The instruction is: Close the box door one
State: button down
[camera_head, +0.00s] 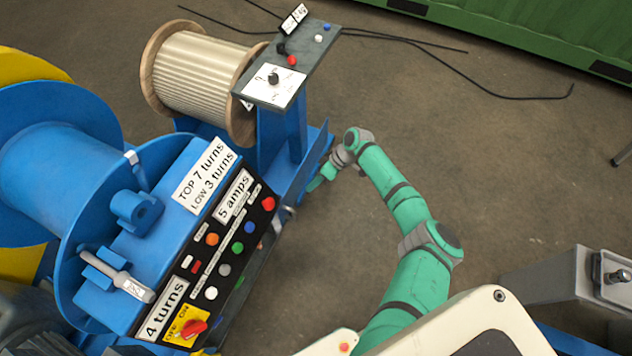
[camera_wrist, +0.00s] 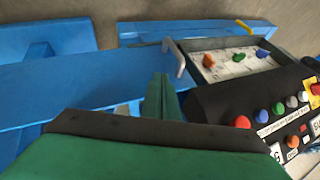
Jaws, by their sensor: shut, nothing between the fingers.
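The blue machine carries a black control box (camera_head: 228,262) with coloured buttons; its button face also shows in the wrist view (camera_wrist: 262,98). Beside that face, a dark-framed panel (camera_wrist: 215,44) with a pale inside and coloured knobs sticks out, and a grey handle (camera_wrist: 174,56) is at its left end. This looks like the box door, standing open; how far is unclear. In the head view the handle (camera_head: 287,214) shows at the box's right side. My gripper (camera_wrist: 161,96) is shut and empty, close to the handle; contact cannot be told. My gripper also shows in the head view (camera_head: 322,178).
A wooden-flanged spool (camera_head: 198,75) and a raised switch stand (camera_head: 290,85) are beyond the box. Black cables (camera_head: 480,75) lie on the floor near a green container (camera_head: 540,35).

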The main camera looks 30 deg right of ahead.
jog(key=s+a+f, duration=0.1)
jog(key=a+f, duration=0.4)
jog(key=a, duration=0.1)
jog(key=shift+a+f, duration=0.2)
jog(key=shift+a, duration=0.05)
jog(key=shift+s+a, duration=0.1)
jog(key=shift+s, duration=0.1)
